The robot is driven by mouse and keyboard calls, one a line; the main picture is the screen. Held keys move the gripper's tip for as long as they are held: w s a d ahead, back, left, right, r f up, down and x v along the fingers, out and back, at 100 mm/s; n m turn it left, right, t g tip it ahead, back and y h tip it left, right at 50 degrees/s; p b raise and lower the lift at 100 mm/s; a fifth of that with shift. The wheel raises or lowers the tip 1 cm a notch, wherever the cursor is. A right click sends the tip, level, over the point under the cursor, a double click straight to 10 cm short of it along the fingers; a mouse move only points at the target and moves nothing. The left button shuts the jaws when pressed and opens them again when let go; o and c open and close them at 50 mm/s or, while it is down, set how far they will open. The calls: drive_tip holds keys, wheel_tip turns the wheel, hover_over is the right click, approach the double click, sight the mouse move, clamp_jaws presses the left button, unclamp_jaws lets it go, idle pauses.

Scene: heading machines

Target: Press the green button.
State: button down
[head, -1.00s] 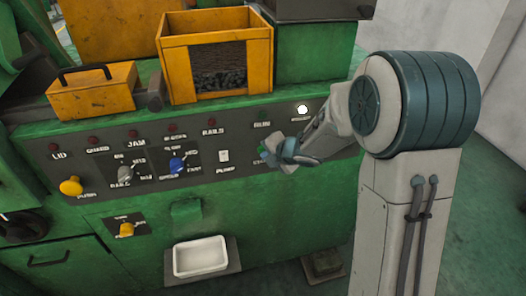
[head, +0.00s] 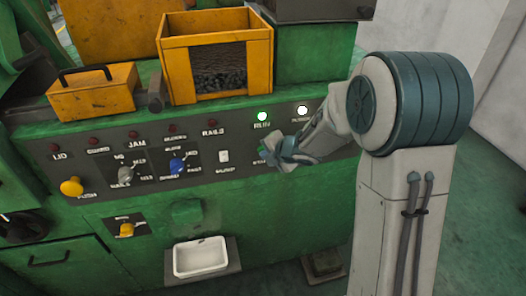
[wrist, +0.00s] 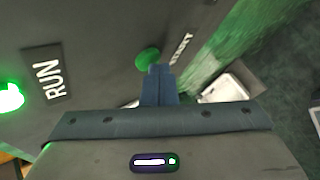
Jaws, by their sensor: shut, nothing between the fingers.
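The round green button (wrist: 148,57) sits on the grey control panel beside a white label that is partly hidden, in the wrist view. My gripper (wrist: 160,70) is shut and empty, and its fingertips overlap the button's lower right edge in that view. I cannot tell whether they touch it. In the head view my gripper (head: 270,152) is at the right part of the panel and hides most or all of the button. The RUN lamp (head: 262,117) above it glows green; it also shows at the left edge of the wrist view (wrist: 10,97).
A white lamp (head: 302,111) is lit to the right of RUN. A white rocker switch (head: 223,156), a blue knob (head: 178,165) and a yellow push button (head: 71,186) lie to the left. An orange bin (head: 217,92) stands on the ledge above. A white tray (head: 200,257) is below.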

idle(0.4)
drive_tip(key=shift+s+d, duration=0.15)
drive_tip(key=shift+s, duration=0.2)
drive_tip(key=s+d+b, duration=0.1)
drive_tip(key=s+b, duration=0.1)
drive_tip(key=s, duration=0.3)
drive_tip(key=shift+s+d, duration=0.3)
drive_tip(key=shift+s, duration=0.1)
idle(0.7)
